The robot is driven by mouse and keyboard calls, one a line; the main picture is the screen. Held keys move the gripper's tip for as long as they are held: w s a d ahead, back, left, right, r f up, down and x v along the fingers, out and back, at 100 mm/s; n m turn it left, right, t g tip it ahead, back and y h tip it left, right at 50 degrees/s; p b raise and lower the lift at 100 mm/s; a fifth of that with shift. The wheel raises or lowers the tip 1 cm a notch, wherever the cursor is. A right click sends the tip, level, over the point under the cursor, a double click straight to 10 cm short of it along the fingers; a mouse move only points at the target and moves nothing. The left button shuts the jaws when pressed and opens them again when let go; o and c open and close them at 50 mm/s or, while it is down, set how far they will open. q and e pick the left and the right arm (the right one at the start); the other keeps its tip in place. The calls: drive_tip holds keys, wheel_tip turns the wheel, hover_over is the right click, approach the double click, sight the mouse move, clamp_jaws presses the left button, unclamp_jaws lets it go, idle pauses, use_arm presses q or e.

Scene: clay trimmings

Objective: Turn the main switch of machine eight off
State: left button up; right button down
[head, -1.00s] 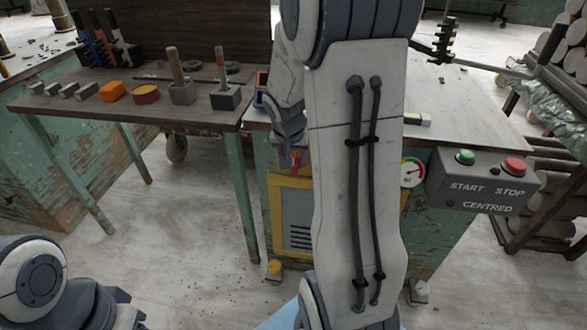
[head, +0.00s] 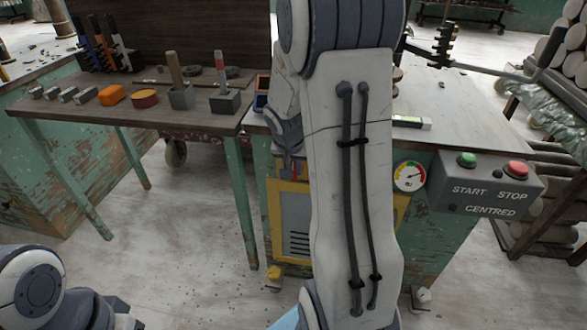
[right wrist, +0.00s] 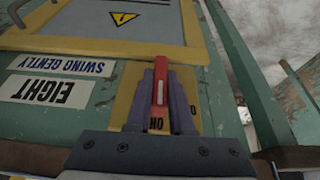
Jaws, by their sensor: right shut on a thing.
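The main switch's red lever (right wrist: 160,88) shows in the right wrist view on a yellow plate (right wrist: 126,93), below a panel door. My right gripper (right wrist: 161,78) is shut on the lever, with one grey finger on each side of it. The lever lies in line with the ON label, which appears upside down. A second label at the right is mostly hidden by a finger. An upside-down EIGHT sign (right wrist: 43,92) is to the left. In the head view my right gripper (head: 291,166) is at the machine's front, partly hidden behind my forearm.
The machine's START/STOP box (head: 487,183) and round gauge (head: 409,176) are right of my forearm. A tool bench (head: 60,103) stands left, with blocks and tools. The yellow-framed vent panel (head: 291,222) is below. Floor is clear between bench legs.

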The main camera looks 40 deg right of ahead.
drive_tip(key=shift+w+a+f+g+h+b, duration=0.2)
drive_tip(key=shift+g+h+b, duration=0.6)
drive_tip(key=shift+b, duration=1.25)
drive_tip(key=shift+n+g+h+b, duration=0.3)
drive_tip(key=shift+g+b, duration=0.05)
drive_tip(key=shift+g, duration=0.05)
drive_tip(key=shift+w+g+h, duration=0.1)
drive_tip(key=shift+g+h, duration=0.5)
drive_tip(key=shift+w+a+f+n+g+h+p, duration=0.1)
drive_tip(key=shift+n+g+h+p, duration=0.15)
drive_tip(key=shift+n+g+h, duration=0.8)
drive_tip(key=shift+s+a+f+n+g+h+p, duration=0.1)
drive_tip(key=shift+f+n+g+h+p, duration=0.15)
drive_tip(key=shift+g+h, duration=1.45)
drive_tip(key=shift+w+n+g+h+p, duration=0.1)
drive_tip(key=shift+n+g+h+p, duration=0.2)
drive_tip(key=shift+n+g+h, duration=1)
drive_tip(key=shift+m+t+h, duration=0.35)
drive_tip(key=shift+m+h, duration=0.2)
drive_tip(key=shift+m, duration=0.15)
drive_tip(key=c, duration=0.8)
unclamp_jaws()
